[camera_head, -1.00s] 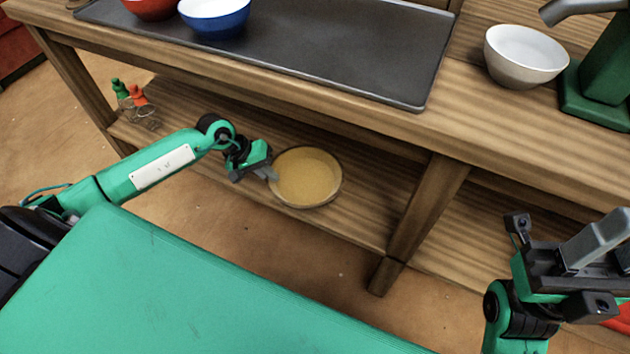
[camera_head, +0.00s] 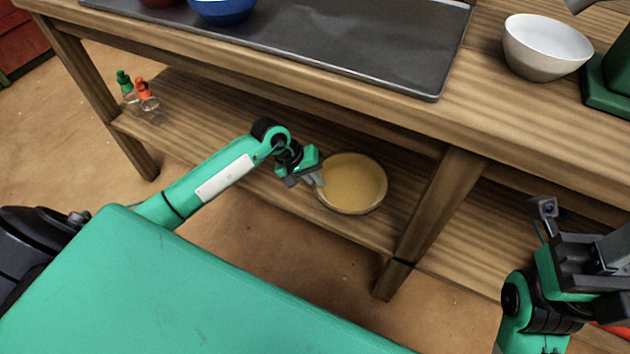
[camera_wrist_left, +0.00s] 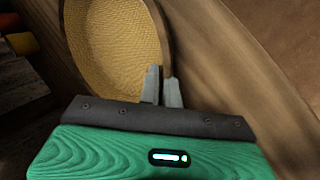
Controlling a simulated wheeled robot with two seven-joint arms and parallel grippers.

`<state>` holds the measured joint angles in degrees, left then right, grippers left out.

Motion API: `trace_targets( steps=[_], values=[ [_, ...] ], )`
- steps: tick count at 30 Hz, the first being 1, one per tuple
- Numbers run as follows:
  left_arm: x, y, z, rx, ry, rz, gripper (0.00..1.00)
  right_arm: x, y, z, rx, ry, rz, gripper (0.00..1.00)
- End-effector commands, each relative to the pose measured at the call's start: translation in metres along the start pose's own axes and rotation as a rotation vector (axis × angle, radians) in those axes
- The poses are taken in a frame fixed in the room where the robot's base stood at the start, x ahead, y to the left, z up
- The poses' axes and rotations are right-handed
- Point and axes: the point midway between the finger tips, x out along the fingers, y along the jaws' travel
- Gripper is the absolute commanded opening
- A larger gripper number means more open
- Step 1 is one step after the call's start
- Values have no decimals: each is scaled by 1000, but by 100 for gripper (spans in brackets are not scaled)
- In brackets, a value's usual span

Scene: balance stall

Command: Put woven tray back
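The woven tray (camera_head: 355,182) is round and shallow, with a tan woven floor and a pale rim. It is at the lower shelf, left of the middle leg; I cannot tell whether it rests on the boards or is just above them. My left gripper (camera_head: 317,179) is shut on the tray's near-left rim. In the left wrist view the tray (camera_wrist_left: 115,45) fills the upper left, and the fingertips (camera_wrist_left: 162,90) straddle its rim, one inside and one outside. My right gripper (camera_head: 615,255) is at the right edge, away from the tray, partly cut off.
The lower shelf (camera_head: 215,125) holds bottles with green and red tops (camera_head: 138,92) at its left end. The middle leg (camera_head: 437,210) stands close right of the tray. On the tabletop are a dark mat (camera_head: 350,45), a blue bowl (camera_head: 222,10) and a white bowl (camera_head: 543,48).

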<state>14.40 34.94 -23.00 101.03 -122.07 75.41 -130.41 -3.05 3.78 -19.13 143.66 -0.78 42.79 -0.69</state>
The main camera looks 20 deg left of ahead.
Motion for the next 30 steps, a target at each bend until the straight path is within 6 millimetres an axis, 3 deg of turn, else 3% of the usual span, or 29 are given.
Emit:
trace_targets(
  steps=[10,12,14,26,30],
  values=[
    [3,-2,-1,2,1,0,0,-7,-1,2,3,-11,1,36],
    [1,-1,0,1,0,0,18,-2,-2,2,6,-5,-1,36],
    [1,-1,0,1,0,0,27,-2,-2,2,6,-3,-2,36],
    [-3,2,0,0,0,1,27,4,0,3,2,1,0,36],
    [-26,1,-1,3,3,-3,27,5,3,0,-11,-3,5,36]
  ],
)
